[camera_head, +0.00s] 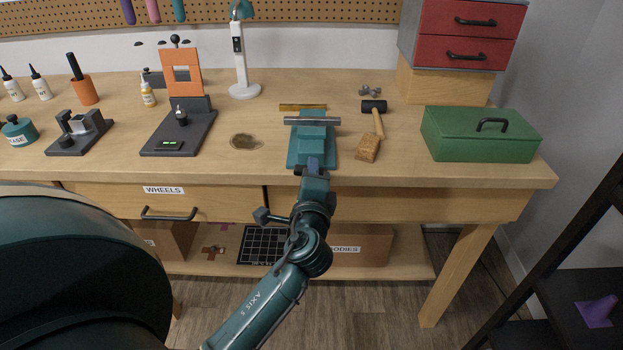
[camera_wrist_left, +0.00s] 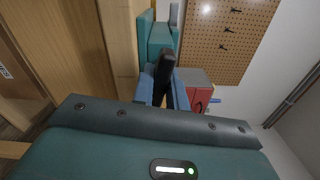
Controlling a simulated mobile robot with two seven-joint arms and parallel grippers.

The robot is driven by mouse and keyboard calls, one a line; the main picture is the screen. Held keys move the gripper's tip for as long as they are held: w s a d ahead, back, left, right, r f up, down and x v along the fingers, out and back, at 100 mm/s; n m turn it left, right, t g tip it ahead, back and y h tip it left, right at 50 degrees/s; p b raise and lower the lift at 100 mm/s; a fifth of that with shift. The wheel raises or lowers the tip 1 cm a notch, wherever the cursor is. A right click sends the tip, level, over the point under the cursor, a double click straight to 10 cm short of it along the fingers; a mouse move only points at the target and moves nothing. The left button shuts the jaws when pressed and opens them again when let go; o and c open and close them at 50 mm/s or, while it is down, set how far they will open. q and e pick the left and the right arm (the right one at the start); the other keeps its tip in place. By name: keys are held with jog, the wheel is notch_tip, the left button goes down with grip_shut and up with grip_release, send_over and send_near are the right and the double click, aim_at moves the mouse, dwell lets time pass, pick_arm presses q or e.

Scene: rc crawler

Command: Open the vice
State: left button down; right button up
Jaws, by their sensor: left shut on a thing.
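The teal vice (camera_head: 312,150) stands at the front edge of the workbench, with a grey metal jaw bar (camera_head: 312,121) across its top. In the left wrist view the vice (camera_wrist_left: 160,38) lies just beyond my fingers. My left gripper (camera_head: 314,166) reaches the front of the vice from below. In the left wrist view its blue fingers (camera_wrist_left: 162,82) are shut on the black vice handle (camera_wrist_left: 166,65). How far the jaws are apart is hard to tell. My right gripper is out of view.
A brass-coloured bar (camera_head: 302,107) lies behind the vice. A drawer handle (camera_head: 168,214) juts out below the bench.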

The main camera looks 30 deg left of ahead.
pick_arm(q)
jog(key=shift+f+n, duration=0.15)
jog(key=shift+n, duration=0.45)
jog(key=shift+n+b, duration=0.4)
jog(key=shift+b, duration=0.1)
jog(key=c, duration=1.7)
grip_release()
